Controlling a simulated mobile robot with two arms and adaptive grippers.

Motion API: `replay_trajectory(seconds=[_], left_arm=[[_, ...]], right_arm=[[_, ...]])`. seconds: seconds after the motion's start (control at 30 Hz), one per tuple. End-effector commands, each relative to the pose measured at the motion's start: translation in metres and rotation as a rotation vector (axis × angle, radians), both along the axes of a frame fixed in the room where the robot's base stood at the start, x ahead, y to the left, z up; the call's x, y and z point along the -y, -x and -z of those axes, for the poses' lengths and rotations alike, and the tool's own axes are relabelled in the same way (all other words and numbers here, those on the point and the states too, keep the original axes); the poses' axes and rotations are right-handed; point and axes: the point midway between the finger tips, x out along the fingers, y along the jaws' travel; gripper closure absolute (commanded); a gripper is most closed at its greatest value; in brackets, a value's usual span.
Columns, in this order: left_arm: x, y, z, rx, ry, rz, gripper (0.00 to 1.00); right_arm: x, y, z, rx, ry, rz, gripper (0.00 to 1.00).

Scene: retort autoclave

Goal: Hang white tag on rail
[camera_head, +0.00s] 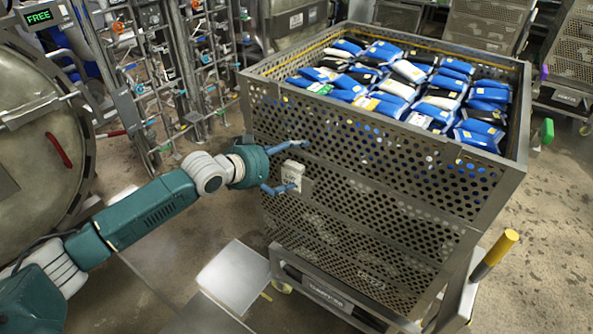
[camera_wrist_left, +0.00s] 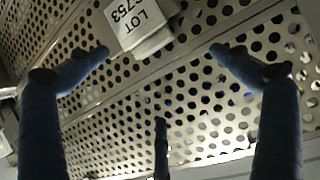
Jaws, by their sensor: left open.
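The white tag (camera_head: 293,174) is at the near side of the perforated metal basket (camera_head: 345,135), close to a horizontal rail strip (camera_head: 340,178). In the left wrist view the tag (camera_wrist_left: 143,22) reads "LOT" and "753" and lies against the strip at the top middle. My left gripper (camera_head: 294,167) is open beside the tag, its blue fingers spread. In the left wrist view the open fingers (camera_wrist_left: 160,52) stand on either side below the tag, and nothing is between the tips. Whether the tag hangs on the rail cannot be told. My right gripper is not in view.
The basket holds many blue, white and black pouches (camera_head: 400,85) and stands on a wheeled cart (camera_head: 340,300). A yellow-capped post (camera_head: 497,250) rises at its right corner. A round retort door (camera_head: 45,140) and pipework (camera_head: 165,70) are at left. Floor at right is clear.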

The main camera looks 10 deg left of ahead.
Motion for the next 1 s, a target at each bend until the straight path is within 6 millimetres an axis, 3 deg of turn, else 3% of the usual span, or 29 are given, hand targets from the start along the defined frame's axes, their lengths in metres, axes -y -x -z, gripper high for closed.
replay_trajectory(seconds=[0.6,1.0], left_arm=[[-0.017,0.032,-0.011,-0.002,-0.001,-0.001,0.0],[-0.019,0.036,-0.012,0.0,-0.001,0.0,0.0]], right_arm=[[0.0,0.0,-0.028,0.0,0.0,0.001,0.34],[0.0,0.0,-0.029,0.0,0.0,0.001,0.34]])
